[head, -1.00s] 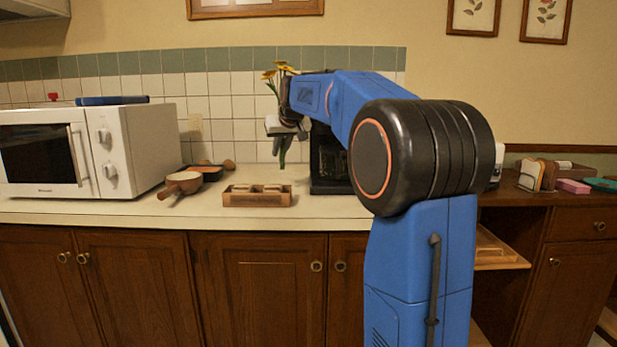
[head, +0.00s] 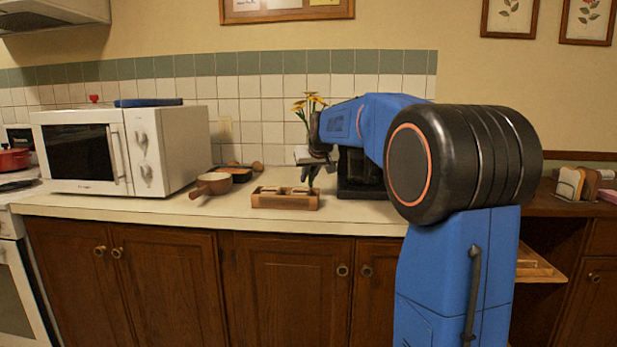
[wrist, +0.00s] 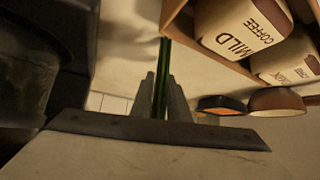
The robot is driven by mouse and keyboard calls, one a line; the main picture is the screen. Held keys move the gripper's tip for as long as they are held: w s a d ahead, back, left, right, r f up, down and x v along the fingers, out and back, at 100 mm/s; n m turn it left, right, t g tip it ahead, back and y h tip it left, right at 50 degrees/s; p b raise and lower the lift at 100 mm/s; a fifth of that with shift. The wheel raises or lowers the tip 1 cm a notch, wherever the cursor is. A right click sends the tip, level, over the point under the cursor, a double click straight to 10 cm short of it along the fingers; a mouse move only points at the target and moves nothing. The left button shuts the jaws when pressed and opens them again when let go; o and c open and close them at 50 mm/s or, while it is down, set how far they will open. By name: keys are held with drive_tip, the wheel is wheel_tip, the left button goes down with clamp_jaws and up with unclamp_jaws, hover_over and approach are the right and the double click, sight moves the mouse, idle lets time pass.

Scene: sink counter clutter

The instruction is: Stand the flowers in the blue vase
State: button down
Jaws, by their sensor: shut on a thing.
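The yellow flowers (head: 309,105) stand roughly upright above the counter in the head view, blossoms up. My gripper (head: 312,165) is shut on their green stems, and the stem ends show just below it. In the wrist view the green stems (wrist: 161,80) run between the two fingers of my gripper (wrist: 160,98). Whether the stem ends touch the counter I cannot tell. No blue vase shows in either view.
A wooden box (head: 285,198) with coffee packs (wrist: 238,28) is close to the stems. A pan (head: 212,184) and a white microwave (head: 125,148) stand to the left. A dark appliance (head: 360,175) is close on the right. Front counter strip is clear.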

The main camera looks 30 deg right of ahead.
drive_tip(key=c, duration=1.7)
unclamp_jaws()
drive_tip(key=shift+f, duration=0.1)
